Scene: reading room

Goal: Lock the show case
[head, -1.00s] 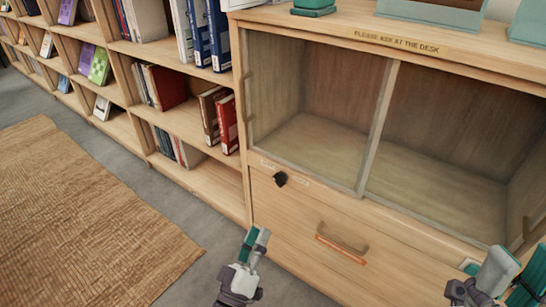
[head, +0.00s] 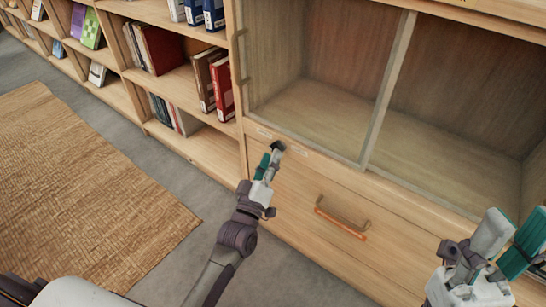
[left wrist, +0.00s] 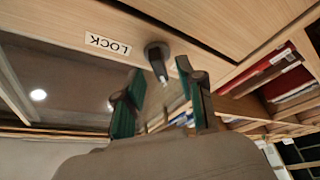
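The show case (head: 375,130) is a pale wooden cabinet with sliding glass panes. Its black lock knob (head: 278,146) sits on the front below the left pane. In the left wrist view the knob (left wrist: 156,54) has a lever pointing down, beside a white LOCK label (left wrist: 108,44). My left gripper (head: 270,161) is at the knob and partly covers it. In the left wrist view its teal-padded fingers (left wrist: 160,84) are apart, with the lever's end at the gap between the tips; contact cannot be told. My right gripper (head: 510,236) is open and empty at the lower right.
A drawer with a handle (head: 342,222) lies below the panes. A bookshelf (head: 190,88) with books adjoins the case on the left. A woven rug (head: 90,185) lies on the grey floor.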

